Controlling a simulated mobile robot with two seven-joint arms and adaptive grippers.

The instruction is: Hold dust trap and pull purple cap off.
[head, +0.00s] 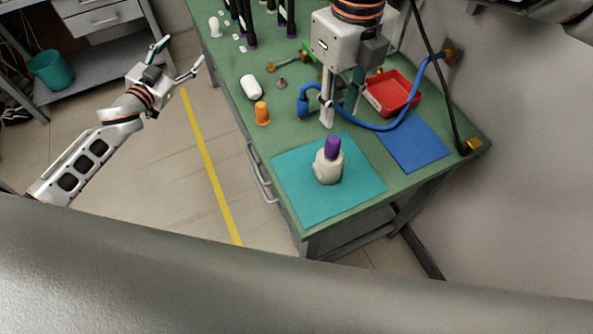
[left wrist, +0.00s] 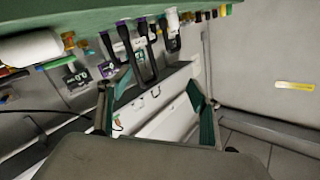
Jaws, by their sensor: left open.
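The dust trap (head: 328,170) is a cream, rounded body standing upright on a teal mat at the near end of the green bench. Its purple cap (head: 332,146) is on top. My left gripper (head: 178,57) is open and empty, out over the floor left of the bench. Its spread fingers also show in the left wrist view (left wrist: 155,95), with nothing between them. My right gripper (head: 339,115) points down over the bench, just behind the dust trap and apart from it. Its fingers look parted and empty.
A blue hose (head: 378,127) loops behind the right gripper's fingers. A red tray (head: 393,92) and blue mat (head: 413,143) lie to the right. An orange bottle (head: 262,113) and white cylinder (head: 251,87) are to the left. The teal mat (head: 300,200) is otherwise clear.

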